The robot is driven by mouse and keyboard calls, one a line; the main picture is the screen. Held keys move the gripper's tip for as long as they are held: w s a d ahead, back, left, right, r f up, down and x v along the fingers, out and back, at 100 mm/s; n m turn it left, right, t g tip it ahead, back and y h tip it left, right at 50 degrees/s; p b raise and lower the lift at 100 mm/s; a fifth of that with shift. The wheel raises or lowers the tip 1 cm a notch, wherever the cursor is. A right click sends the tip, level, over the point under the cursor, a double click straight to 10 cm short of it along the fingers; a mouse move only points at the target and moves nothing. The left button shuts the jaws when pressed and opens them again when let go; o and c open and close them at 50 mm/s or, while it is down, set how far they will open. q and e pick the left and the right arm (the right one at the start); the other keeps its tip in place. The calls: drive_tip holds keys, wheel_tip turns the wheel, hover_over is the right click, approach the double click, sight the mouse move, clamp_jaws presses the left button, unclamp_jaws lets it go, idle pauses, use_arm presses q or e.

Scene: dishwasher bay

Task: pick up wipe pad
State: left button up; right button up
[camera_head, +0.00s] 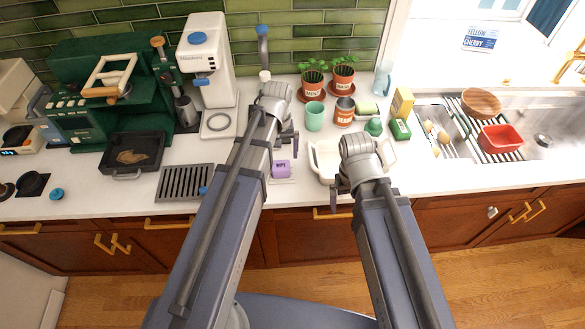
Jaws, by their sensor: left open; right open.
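The wipe pad (281,168) is a small purple block with a white label, lying near the front of the white counter on a pale flat piece. My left gripper (289,142) hangs just behind and above the pad, its dark fingers pointing down. It is open and holds nothing that I can see. My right gripper (338,190) is to the right of the pad, in front of a white tray, open with nothing visible in it. The pad shows between my two arms, close beside my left forearm.
A white tray (318,160) is partly hidden by my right arm. A green cup (314,116), a labelled can (345,112) and potted plants (343,77) stand behind. A drip grate (184,182) lies left. The sink with a red bowl (501,138) is right.

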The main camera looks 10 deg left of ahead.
sight(281, 165)
use_arm(q)
drive_tip(key=shift+f+b, duration=1.25)
drive_tip(key=shift+f, duration=0.1)
drive_tip(key=shift+f, duration=0.1)
drive_tip(key=f+b, duration=0.5)
drive_tip(key=shift+w+a, duration=0.1)
drive_tip(key=shift+w, duration=0.25)
drive_tip(key=c, duration=1.3)
drive_tip(key=shift+r, duration=0.1)
